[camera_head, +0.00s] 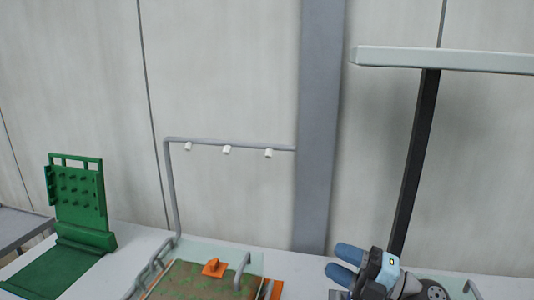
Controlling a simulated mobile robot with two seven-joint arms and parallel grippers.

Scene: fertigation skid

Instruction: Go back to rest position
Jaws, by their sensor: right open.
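My right gripper (338,260) is at the bottom edge of the head view, right of centre. Its two blue fingers point left and stand apart, with nothing seen between them. It is above the light worktop, right of the brown-green tray and in front of the foot of the black post. The rest of my right arm is mostly cut off by the lower edge. My left gripper is not in view.
A green pegged stand (80,195) is at the left. A brown-green tray (190,283) with an orange knob (214,268) is at bottom centre. A grey pipe frame (215,141) with white nozzles rises behind it. A black post (414,165) carries a pale bar (450,60) at right.

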